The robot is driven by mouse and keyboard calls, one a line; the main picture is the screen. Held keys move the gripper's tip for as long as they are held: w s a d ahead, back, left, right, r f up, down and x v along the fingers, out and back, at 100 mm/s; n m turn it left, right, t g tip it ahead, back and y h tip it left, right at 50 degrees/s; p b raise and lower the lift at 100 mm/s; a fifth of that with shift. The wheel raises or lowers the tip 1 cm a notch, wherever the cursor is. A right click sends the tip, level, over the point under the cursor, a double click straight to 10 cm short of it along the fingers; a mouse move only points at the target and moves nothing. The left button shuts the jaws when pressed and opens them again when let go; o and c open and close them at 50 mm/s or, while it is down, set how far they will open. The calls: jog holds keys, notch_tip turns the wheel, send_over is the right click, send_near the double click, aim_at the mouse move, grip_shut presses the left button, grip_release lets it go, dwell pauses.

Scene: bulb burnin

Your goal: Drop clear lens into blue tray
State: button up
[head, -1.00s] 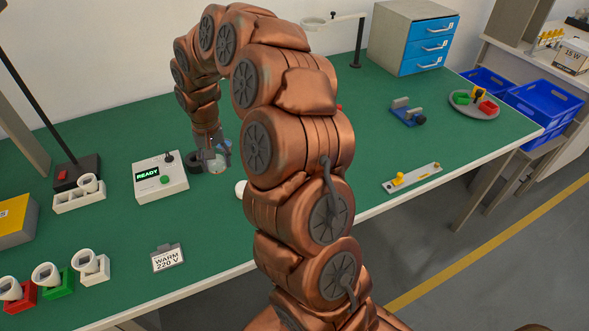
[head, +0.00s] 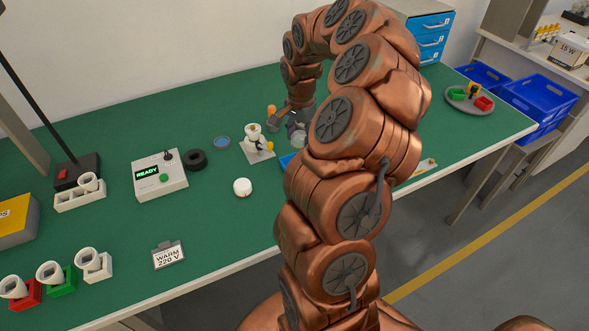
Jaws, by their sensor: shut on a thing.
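My gripper (head: 296,128) hangs over the back middle of the bench, left of my arm. It is shut on the clear lens (head: 299,139), a small pale see-through disc just below the fingers. The contact itself is too small to see well. A sliver of the blue tray (head: 288,160) shows on the green bench below and a little left of the lens. My arm hides the rest of the tray. The lens appears apart from the tray.
A white lamp holder (head: 255,143) stands close left of my gripper. A blue-tinted disc (head: 222,142), a black ring (head: 196,159) and a white round piece (head: 242,187) lie farther left. The READY box (head: 160,176) is beyond them.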

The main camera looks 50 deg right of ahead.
jog(key=shift+f+p, duration=0.3)
jog(key=shift+f, duration=1.75)
jog(key=o, duration=0.8)
jog(key=shift+o, duration=0.2)
jog(key=shift+r, duration=0.1)
notch_tip(320, 180, up, 11)
jog(key=shift+r, duration=0.45)
jog(key=shift+a, duration=0.1)
